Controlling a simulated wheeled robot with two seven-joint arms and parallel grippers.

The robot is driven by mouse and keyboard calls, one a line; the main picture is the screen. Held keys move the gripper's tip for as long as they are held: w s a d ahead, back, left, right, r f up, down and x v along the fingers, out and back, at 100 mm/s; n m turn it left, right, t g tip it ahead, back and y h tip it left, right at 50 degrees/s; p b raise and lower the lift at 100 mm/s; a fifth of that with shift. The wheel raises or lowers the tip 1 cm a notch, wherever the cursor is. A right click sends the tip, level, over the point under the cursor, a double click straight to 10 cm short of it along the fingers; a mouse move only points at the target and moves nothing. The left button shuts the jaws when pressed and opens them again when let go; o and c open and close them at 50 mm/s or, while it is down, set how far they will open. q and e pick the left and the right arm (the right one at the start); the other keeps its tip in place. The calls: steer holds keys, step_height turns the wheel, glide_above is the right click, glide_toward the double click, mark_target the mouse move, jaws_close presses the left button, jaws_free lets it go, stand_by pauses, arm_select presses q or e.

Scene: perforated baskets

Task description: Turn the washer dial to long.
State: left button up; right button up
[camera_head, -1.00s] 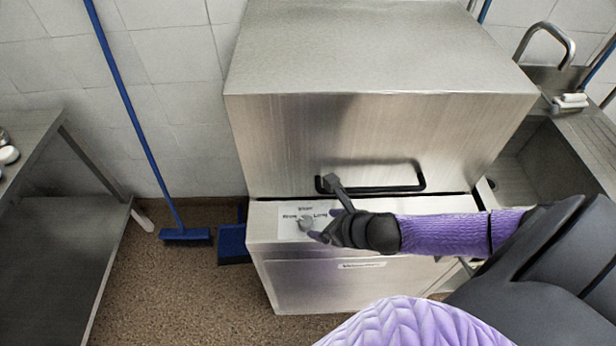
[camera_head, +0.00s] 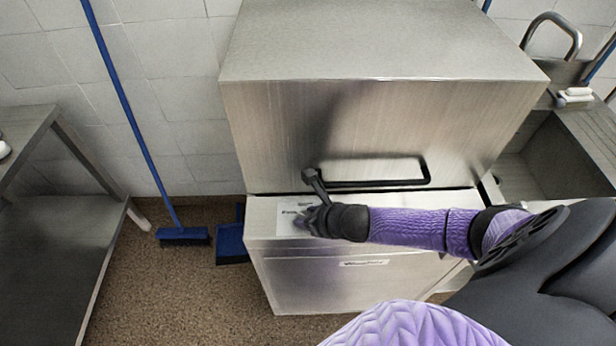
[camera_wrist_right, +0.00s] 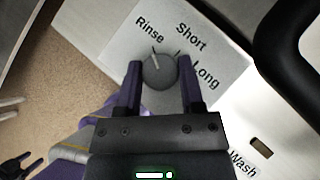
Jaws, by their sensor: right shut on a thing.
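The washer dial (camera_wrist_right: 159,71) is a round grey knob on a white label plate (camera_wrist_right: 118,45) at the front of the steel washer (camera_head: 300,265). The plate reads Rinse, Short and Long. A pale mark on the dial points up towards Rinse. My right gripper (camera_wrist_right: 160,75) has one finger on each side of the dial and is shut on it. In the head view, my right gripper (camera_head: 300,218) covers the dial and part of the plate.
A black bar handle (camera_head: 385,184) runs across the washer hood just above my right gripper. A sink (camera_head: 545,155) stands at the right and a steel table (camera_head: 50,240) at the left. A blue broom (camera_head: 183,236) and dustpan (camera_head: 232,243) are beside the washer.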

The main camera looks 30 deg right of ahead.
jaws_close()
